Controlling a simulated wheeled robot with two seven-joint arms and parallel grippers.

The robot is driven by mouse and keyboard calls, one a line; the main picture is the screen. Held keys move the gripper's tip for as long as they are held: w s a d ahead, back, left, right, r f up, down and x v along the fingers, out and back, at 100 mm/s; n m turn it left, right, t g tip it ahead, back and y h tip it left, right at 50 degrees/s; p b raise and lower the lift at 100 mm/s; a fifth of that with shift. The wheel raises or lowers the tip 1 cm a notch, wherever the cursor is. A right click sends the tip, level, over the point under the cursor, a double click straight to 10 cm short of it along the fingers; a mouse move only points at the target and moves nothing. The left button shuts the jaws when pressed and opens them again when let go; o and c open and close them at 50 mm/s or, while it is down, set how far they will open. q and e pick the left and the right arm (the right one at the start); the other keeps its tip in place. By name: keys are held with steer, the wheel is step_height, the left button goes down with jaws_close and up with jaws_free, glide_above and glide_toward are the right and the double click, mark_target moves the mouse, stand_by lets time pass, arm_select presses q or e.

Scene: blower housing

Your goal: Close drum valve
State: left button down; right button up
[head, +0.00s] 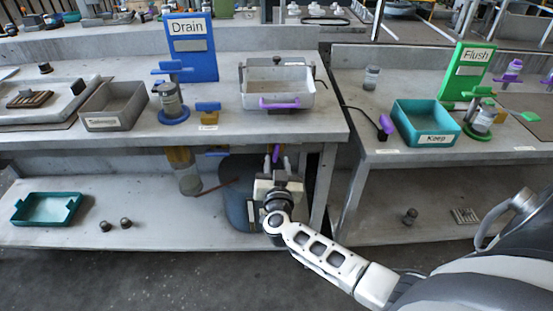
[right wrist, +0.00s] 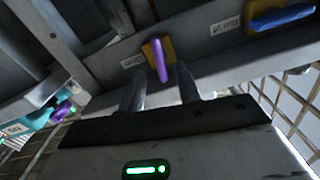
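A purple lever (head: 276,153) shows under the front edge of the left bench, above a blue-grey drum (head: 236,193) on the lower shelf. In the right wrist view the purple lever (right wrist: 158,60) hangs from a yellow block beside a small label I cannot read. I cannot tell for sure that it is the drum valve. My right gripper (head: 277,163) is open, in front of the drum. In the right wrist view its two fingers (right wrist: 161,86) stand apart, with the lever in line with the gap between them. No grip on it shows. My left gripper is not in view.
A blue lever (right wrist: 280,18) on another yellow block is to the right in the wrist view. A jar (head: 189,180) stands left of the drum. A teal tray (head: 47,209) lies on the lower shelf. The bench edge (head: 240,139) overhangs my right gripper closely.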

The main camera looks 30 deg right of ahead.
mark_target(276, 151)
steer(key=shift+x, duration=1.1)
steer(key=shift+w+d, duration=0.2)
steer(key=shift+w, duration=0.1)
steer(key=shift+c, duration=0.3)
jaws_close()
